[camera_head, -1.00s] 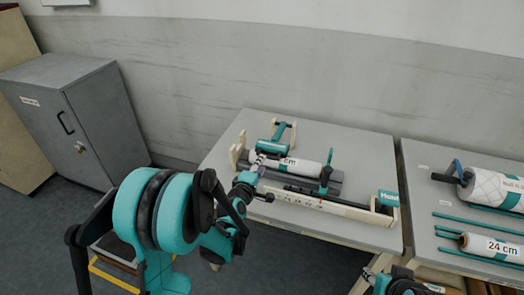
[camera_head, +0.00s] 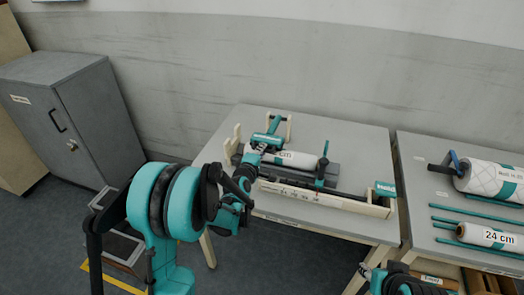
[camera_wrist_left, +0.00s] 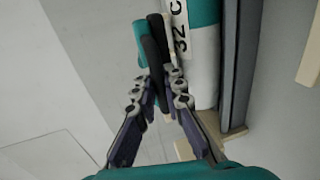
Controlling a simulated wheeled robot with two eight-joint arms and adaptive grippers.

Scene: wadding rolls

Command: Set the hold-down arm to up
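A teal part with a bar handle (camera_head: 270,138), seemingly the hold-down arm, lies at the left end of a cutting device on the table. A white roll (camera_head: 292,159) with a teal band lies beside it; the roll's label shows in the left wrist view (camera_wrist_left: 204,60). My left gripper (camera_head: 260,151) is at the teal part's near side. In the left wrist view, its fingers (camera_wrist_left: 158,80) stand close around dark bars, with a teal rounded end (camera_wrist_left: 143,42) just beyond. Contact is unclear. My right gripper (camera_head: 365,270) shows only partly at the bottom edge.
A second table (camera_head: 425,165) at right holds more rolls and teal rods. A grey cabinet (camera_head: 90,120) stands at left.

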